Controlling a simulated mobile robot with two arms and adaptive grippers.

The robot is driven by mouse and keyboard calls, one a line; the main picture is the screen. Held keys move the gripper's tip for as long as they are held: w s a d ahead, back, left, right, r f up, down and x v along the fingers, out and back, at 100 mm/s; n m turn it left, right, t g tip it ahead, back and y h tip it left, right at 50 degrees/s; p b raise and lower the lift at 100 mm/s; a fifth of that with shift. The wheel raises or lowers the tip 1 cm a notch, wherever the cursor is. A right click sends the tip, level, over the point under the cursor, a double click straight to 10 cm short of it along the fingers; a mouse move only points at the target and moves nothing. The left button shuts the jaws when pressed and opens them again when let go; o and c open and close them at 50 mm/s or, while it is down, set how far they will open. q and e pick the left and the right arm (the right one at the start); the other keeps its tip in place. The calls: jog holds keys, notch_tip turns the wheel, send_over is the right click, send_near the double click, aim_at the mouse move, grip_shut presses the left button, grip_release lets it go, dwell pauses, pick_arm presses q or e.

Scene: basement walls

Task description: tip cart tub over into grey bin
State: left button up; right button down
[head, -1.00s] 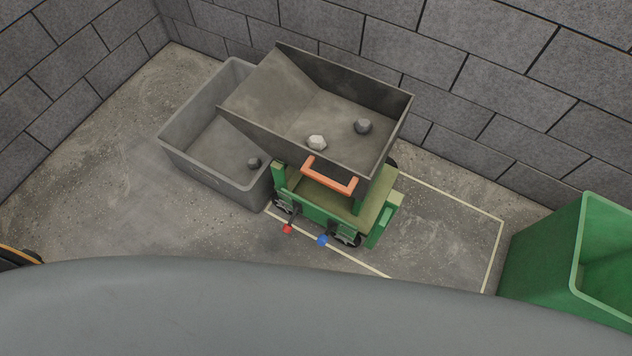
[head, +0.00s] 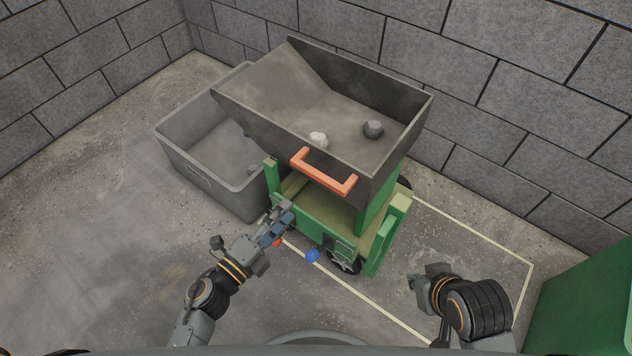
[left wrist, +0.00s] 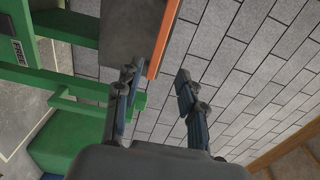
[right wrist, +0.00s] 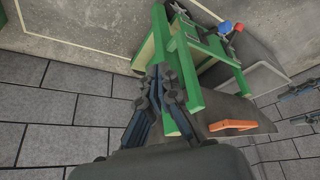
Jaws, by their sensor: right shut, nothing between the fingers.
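The grey tub (head: 400,148) sits on the green cart (head: 372,215), its sloped end overhanging the grey bin (head: 176,158). A pale stone (head: 318,140) and a dark stone (head: 373,129) lie in the tub. A grey stone (head: 253,169) shows inside the bin, partly hidden by its wall. The tub's orange handle (head: 322,178) faces me; it also shows in the left wrist view (left wrist: 163,38) and right wrist view (right wrist: 232,126). My left gripper (head: 284,214) is open and empty, low in front of the cart, below the handle. My right gripper (head: 415,282) is shut and empty, right of the cart.
A red knob (head: 277,242) and a blue knob (head: 312,256) stick out low on the cart's front. Block walls stand close behind the cart. A green bin (head: 585,310) stands at the right. The floor at the left is clear.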

aim_at(316, 178)
pick_arm(q)
jog(key=b+x, duration=0.1)
jog(key=x, duration=1.1)
jog(key=shift+w, duration=0.15)
jog(key=shift+w+d, duration=0.3)
jog(key=shift+w, duration=0.1)
pick_arm(e)
jog(key=shift+w+a+r+t+y, duration=0.1)
jog(key=shift+w+a+r+t, duration=0.3)
jog(key=shift+w, duration=0.45)
jog(key=shift+w+a+r+t+y, duration=0.15)
jog(key=shift+w+r+t, duration=0.15)
jog(key=shift+w+t, duration=0.4)
jog(key=shift+w+a+r+t+y, duration=0.1)
jog(key=shift+w+a+r+t, duration=0.25)
jog(key=shift+w, duration=0.65)
pick_arm(q)
grip_shut()
